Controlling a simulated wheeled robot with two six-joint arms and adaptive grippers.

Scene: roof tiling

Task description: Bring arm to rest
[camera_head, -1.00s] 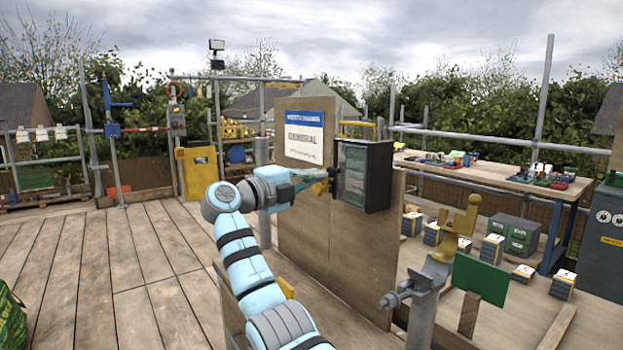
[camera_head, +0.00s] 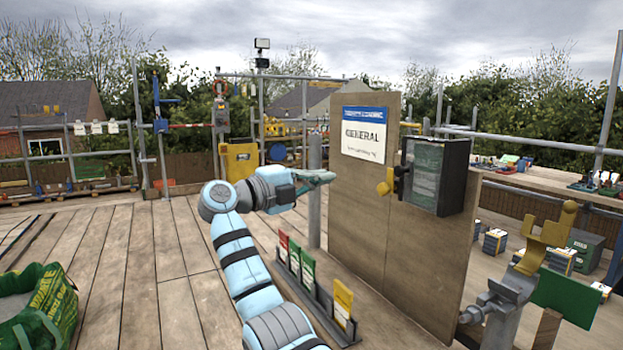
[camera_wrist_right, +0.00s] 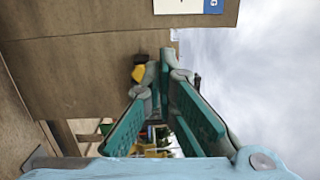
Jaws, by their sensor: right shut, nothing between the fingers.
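My right arm, pale blue with dark bands, rises from the bottom middle of the head view. Its teal gripper (camera_head: 318,178) points right, shut and empty, in front of the left side of the wooden board (camera_head: 345,215). A visible gap separates it from the yellow tag (camera_head: 385,187) beside the dark box (camera_head: 438,175) on that board. In the right wrist view the teal fingers (camera_wrist_right: 165,65) come together with nothing between them, and a yellow piece (camera_wrist_right: 138,73) shows past them. My left gripper is not in view.
A rack with red, green and yellow cards (camera_head: 343,300) stands on the decking below my arm. A post (camera_head: 315,200) stands close by the gripper. A green bag (camera_head: 40,310) lies at the lower left. The decking (camera_head: 110,260) left of my arm is largely clear.

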